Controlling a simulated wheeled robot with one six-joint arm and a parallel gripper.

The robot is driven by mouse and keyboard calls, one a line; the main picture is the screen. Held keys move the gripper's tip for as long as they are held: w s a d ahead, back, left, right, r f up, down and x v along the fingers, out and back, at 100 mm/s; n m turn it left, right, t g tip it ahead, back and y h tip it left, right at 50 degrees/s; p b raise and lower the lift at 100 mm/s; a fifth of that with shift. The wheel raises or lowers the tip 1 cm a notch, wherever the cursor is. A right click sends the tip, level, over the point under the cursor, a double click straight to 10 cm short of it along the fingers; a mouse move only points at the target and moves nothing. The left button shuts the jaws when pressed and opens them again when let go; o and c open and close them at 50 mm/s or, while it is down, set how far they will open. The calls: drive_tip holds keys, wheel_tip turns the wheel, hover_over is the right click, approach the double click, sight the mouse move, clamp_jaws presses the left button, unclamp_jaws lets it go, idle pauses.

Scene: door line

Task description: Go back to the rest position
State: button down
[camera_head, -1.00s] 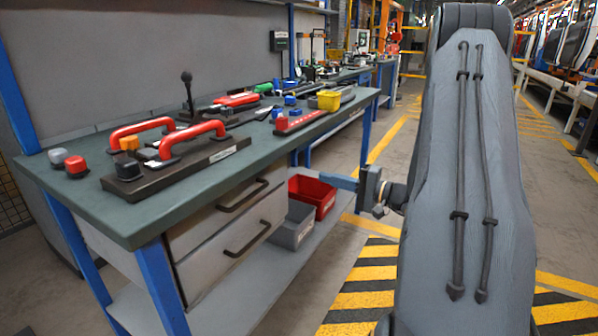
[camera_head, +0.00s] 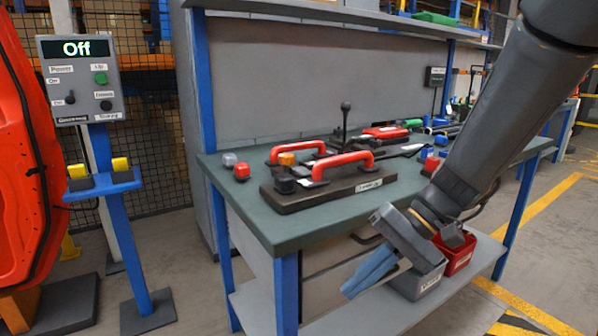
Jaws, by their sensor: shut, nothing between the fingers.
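My gripper (camera_head: 352,289) shows at the lower right of the head view, in front of the workbench (camera_head: 250,215). Its blue fingers are together with nothing between them, and they point down and left. It is apart from the bench top and lower than it. My arm comes in from the upper right and hides part of the bench's right side.
Grey (camera_head: 420,283) and red (camera_head: 458,255) bins sit on the lower shelf. A control panel reading "Off" (camera_head: 80,80) and a red door (camera_head: 25,165) are left.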

drive_tip(key=s+r+n+t+h, duration=0.1)
drive_tip(key=s+n+h, duration=0.4)
drive_tip(key=s+h, duration=0.45)
drive_tip(key=s+d+r+m+y+p, duration=0.1)
drive_tip(key=d+r+p, duration=0.7)
drive_tip(key=p, duration=0.9)
drive_tip(key=shift+d+r+m, duration=0.3)
drive_tip(key=shift+r+m, duration=0.35)
drive_tip(key=shift+m, duration=0.15)
drive_tip(key=shift+s, duration=0.1)
